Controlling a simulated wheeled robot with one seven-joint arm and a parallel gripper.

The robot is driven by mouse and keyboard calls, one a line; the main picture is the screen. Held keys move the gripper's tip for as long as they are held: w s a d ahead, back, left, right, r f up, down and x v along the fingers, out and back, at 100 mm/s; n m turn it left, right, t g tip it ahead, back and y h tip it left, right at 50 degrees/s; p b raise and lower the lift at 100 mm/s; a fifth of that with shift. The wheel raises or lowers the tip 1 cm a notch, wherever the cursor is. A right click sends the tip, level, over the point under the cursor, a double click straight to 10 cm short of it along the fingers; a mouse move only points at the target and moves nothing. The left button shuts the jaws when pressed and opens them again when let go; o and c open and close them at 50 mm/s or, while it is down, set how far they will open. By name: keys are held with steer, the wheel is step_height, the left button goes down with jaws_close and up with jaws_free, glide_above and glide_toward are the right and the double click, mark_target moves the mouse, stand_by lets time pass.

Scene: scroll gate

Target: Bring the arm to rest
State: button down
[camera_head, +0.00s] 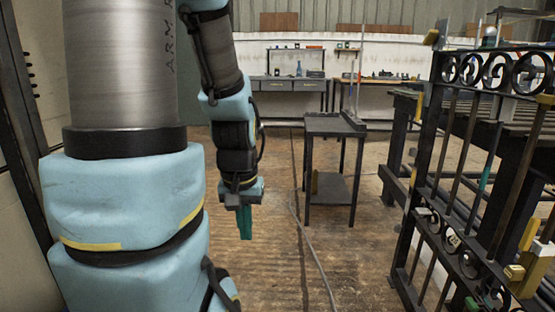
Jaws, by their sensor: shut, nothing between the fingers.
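My arm fills the left side of the head view, with a blue-covered upper part close to the camera and a forearm hanging down behind it. My gripper (245,222) points down at the end of the forearm, with teal fingers shut together and nothing between them. It hangs in front of the open floor, clear of the furniture in the picture. The black scroll gate (465,170) stands at the right, apart from my gripper. The near part of my arm hides what lies behind it at the left.
A dark metal side table (335,125) stands right of my gripper. A cable (318,258) lies along the wooden floor. A workbench with drawers (290,86) stands at the back wall. A brass padlock-like piece (535,270) is on the gate's right side. Floor between arm and gate is mostly clear.

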step_height(320, 180, up, 23)
steer(key=p, duration=2.1)
steer(key=shift+p, duration=0.3)
